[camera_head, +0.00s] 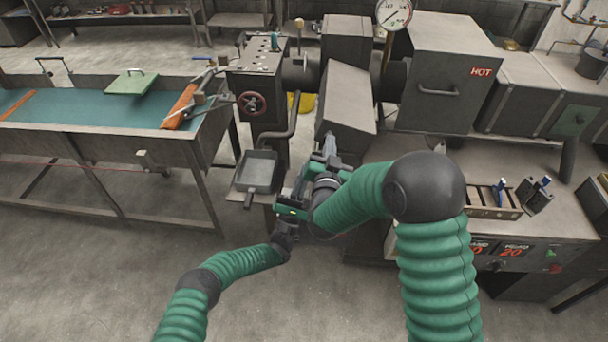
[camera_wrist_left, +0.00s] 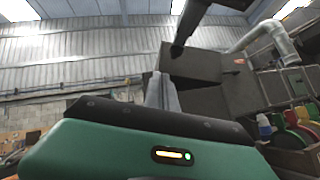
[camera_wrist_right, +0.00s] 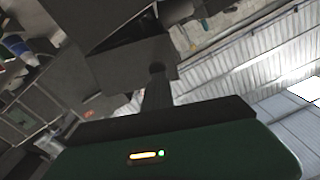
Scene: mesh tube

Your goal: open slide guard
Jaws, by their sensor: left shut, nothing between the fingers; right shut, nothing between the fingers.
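The likely slide guard is the tilted grey metal cover (camera_head: 348,98) on the machine, below an upright grey box. My right gripper (camera_head: 330,146) is at the lower left edge of this cover; its fingers are shut and empty. In the right wrist view, the closed fingers (camera_wrist_right: 157,88) point up at the edge of a dark grey panel (camera_wrist_right: 130,66); contact cannot be told. My left gripper (camera_head: 299,186) is lower and left of the right one, partly overlapped by it. The left wrist view shows its fingers (camera_wrist_left: 161,92) shut and empty, near a grey box (camera_wrist_left: 192,66).
A grey box marked HOT (camera_head: 450,65) and a gauge (camera_head: 394,12) are at right. A green-topped table (camera_head: 80,110) is at left.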

